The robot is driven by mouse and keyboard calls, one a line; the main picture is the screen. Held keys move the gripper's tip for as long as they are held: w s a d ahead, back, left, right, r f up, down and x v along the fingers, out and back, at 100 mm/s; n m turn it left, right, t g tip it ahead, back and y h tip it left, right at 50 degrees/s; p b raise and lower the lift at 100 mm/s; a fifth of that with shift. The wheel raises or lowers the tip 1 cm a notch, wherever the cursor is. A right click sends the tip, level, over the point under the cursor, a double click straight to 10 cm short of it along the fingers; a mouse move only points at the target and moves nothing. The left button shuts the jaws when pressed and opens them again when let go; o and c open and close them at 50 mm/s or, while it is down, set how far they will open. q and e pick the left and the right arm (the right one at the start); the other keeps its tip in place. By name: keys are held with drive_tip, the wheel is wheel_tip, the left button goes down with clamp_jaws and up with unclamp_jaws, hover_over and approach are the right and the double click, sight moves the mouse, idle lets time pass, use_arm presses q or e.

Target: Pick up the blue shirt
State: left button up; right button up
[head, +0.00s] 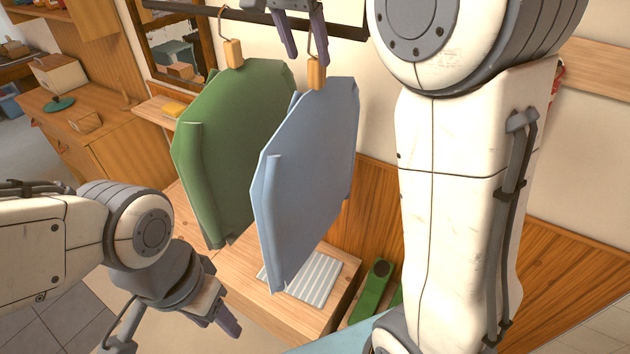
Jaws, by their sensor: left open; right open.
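The blue shirt (312,170) hangs from the dark rail (225,13) by a thin hook with a small wooden block at its top. My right gripper (308,58) is at the top of the view, its fingers pointing down on either side of the blue shirt's hook, just above the block. It is open, and I cannot tell whether it touches the hook. My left gripper (229,326) is low at the left, open and empty, below and apart from the shirts.
A green shirt (230,140) hangs close on the left, partly behind the blue one. Below are a wooden bench (235,272), a ribbed white panel (318,279) and a green item (371,292). A wooden cabinet (125,160) stands at the left.

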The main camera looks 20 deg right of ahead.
sight(313, 88)
drive_tip(key=shift+p+x, duration=0.5)
drive_tip(key=shift+x, duration=1.75)
drive_tip(key=shift+s, duration=0.1)
clamp_jaws()
drive_tip(key=shift+r, duration=0.1)
